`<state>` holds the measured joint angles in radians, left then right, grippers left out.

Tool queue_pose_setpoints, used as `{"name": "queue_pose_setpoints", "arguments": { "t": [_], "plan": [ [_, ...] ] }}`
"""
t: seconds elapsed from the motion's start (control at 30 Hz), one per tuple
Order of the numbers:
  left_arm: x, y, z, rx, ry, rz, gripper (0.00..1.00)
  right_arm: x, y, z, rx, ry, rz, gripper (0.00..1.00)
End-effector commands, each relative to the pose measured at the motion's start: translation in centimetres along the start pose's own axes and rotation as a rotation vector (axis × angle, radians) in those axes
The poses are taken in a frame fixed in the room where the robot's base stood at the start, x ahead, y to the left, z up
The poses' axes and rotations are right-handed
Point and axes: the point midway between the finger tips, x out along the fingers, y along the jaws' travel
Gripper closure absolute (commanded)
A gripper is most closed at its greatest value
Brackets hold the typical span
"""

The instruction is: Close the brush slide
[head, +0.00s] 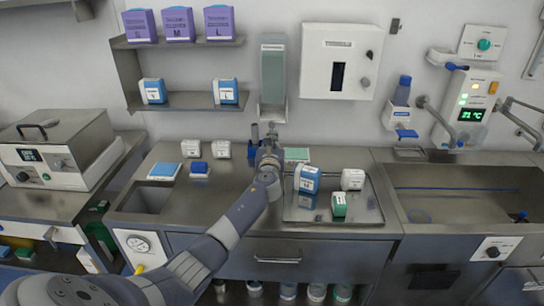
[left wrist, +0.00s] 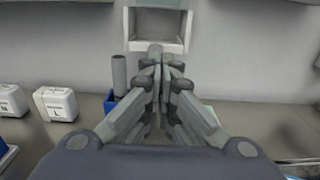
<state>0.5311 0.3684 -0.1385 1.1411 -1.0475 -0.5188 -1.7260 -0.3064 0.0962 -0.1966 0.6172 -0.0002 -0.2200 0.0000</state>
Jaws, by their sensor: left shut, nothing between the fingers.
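A tall grey-green wall dispenser (head: 272,75) with a pale open-fronted bottom part (head: 272,113) hangs above the back of the counter. I take it to hold the brush slide, but no label on it can be read. In the left wrist view the boxy bottom part (left wrist: 158,28) is straight ahead at the top. My left gripper (head: 272,130) is just in front of and below it, pointing at the wall. Its fingers (left wrist: 160,52) are shut and empty, with the tips at the lower edge of the opening; contact cannot be told. My right gripper is not in view.
A steel tray (head: 300,213) with several small boxes lies on the counter at right of my arm. A blue holder (left wrist: 110,104) with a grey cylinder (left wrist: 119,72) stands left of my fingers. White boxes (left wrist: 56,104) stand further left. A sink (head: 460,205) is at right.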

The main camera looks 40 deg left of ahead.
Motion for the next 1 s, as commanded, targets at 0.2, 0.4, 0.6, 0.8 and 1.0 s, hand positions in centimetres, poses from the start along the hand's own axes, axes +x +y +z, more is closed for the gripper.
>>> {"name": "queue_pose_setpoints", "arguments": {
  "t": [0.2,0.4,0.6,0.8,1.0],
  "plan": [
    [-2.5,0.2,-0.2,0.004,0.003,0.001,1.00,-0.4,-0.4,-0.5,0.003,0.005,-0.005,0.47],
    [-5.6,0.1,-0.2,0.003,0.003,0.001,1.00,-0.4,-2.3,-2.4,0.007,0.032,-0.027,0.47],
    [-7.8,0.1,-0.3,0.003,0.004,0.001,1.00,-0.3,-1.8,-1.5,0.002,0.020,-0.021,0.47],
    [-8.6,0.1,-0.2,0.003,0.004,0.001,1.00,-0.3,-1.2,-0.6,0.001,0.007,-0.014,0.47],
    [-8.6,0.1,-0.2,0.002,0.004,0.002,1.00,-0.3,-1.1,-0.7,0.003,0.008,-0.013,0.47]
  ]
}}
